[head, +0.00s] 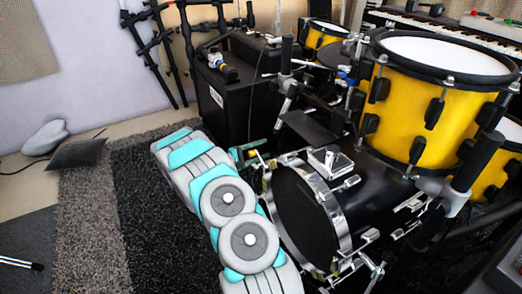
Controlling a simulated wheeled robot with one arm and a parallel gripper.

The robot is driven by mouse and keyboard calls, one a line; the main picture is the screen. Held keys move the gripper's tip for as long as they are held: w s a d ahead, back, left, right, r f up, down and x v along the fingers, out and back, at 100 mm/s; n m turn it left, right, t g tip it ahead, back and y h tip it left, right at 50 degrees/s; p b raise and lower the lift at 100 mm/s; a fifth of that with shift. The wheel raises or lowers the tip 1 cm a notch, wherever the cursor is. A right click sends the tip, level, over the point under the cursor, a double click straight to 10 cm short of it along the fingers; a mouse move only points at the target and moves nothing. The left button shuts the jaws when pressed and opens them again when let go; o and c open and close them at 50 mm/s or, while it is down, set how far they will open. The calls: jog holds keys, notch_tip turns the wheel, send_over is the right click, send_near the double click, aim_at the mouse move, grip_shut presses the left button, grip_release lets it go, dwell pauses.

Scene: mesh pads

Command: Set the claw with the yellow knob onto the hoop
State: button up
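The hoop (325,197) is the bright chrome ring around the front of the black bass drum (373,190), right of my arm. Silver claws (329,162) sit along its upper and right side. Small yellowish parts show by its upper left edge, but I cannot make out a yellow knob or which claw bears it. My grey and turquoise arm reaches up from the bottom centre, left of the drum.
A yellow drum (440,105) with a white mesh head stands above the bass drum. A black amplifier box (232,105) is behind my arm. A keyboard (450,30) is at the back right. Dark rug (140,220) lies open to the left.

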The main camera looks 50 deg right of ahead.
aim_at(249, 154)
jog(key=v, duration=0.7)
jog(key=shift+a+r+p, duration=0.1)
jog(key=shift+a+p, duration=0.2)
jog(key=shift+a, duration=0.1)
jog(key=shift+w+a, duration=0.1)
